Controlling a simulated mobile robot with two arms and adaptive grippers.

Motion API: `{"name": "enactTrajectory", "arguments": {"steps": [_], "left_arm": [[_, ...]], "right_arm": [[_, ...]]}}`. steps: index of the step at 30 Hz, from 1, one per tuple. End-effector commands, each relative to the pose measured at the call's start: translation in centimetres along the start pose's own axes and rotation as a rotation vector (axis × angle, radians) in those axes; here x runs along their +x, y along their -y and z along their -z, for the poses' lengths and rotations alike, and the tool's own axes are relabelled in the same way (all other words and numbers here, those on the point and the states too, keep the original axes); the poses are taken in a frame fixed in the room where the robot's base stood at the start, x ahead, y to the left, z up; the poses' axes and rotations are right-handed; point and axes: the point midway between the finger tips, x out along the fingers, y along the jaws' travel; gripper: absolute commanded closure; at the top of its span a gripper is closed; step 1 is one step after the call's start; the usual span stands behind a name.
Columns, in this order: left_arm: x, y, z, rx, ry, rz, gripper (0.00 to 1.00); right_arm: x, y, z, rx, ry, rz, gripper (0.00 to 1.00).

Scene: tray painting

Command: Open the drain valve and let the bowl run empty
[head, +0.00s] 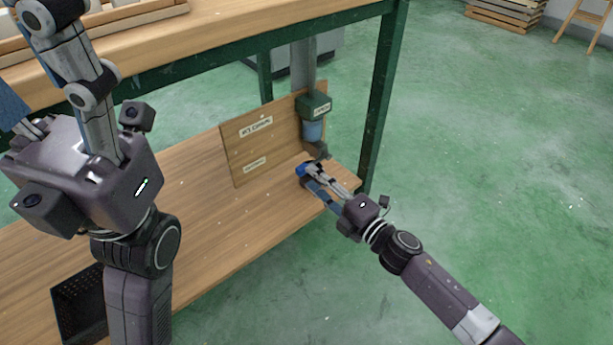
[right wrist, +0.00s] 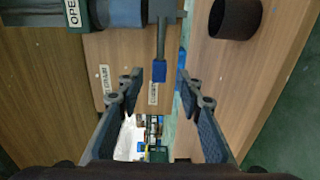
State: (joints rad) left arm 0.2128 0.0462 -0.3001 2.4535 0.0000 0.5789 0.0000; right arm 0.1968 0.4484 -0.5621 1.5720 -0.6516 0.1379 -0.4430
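The drain valve hangs under a grey pipe (head: 303,62), with a green labelled box (head: 313,106) and a blue band (head: 312,131). In the right wrist view its grey lever ends in a blue tip (right wrist: 158,72). The blue tip also shows in the head view (head: 301,170). My right gripper (right wrist: 158,78) is open, its fingers on either side of the blue tip in the picture; I cannot tell whether they touch it. My left gripper (head: 48,65) is raised in the left foreground, fingers spread, far from the valve. The bowl cannot be made out.
A wooden board (head: 245,160) with labels stands on the lower shelf (head: 200,222) beside the valve. A green table leg (head: 380,100) is close to its right. A dark hollow cylinder (right wrist: 236,18) is near the lever. A black perforated box (head: 78,305) sits front left.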

Motion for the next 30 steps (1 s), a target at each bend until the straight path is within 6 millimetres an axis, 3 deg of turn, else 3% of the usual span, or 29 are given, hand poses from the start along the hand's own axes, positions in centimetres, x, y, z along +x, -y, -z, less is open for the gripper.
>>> {"name": "enactTrajectory", "arguments": {"steps": [7, 19, 28, 30], "left_arm": [[0.3, -0.3, 0.7, 0.004, -0.033, -0.013, 0.43], [0.7, -0.3, 0.8, 0.006, -0.039, -0.017, 0.43], [0.7, -0.4, 0.8, 0.005, -0.039, -0.017, 0.43], [0.7, -0.4, 0.8, 0.005, -0.039, -0.017, 0.43]], "right_arm": [[3.1, 0.1, 0.1, 0.001, -0.002, -0.002, 0.67], [3.8, 0.0, 0.1, 0.003, -0.001, 0.000, 0.67], [3.8, 0.0, 0.1, 0.003, -0.001, 0.000, 0.99], [3.7, 0.0, 0.1, 0.003, -0.001, 0.000, 1.00]]}}
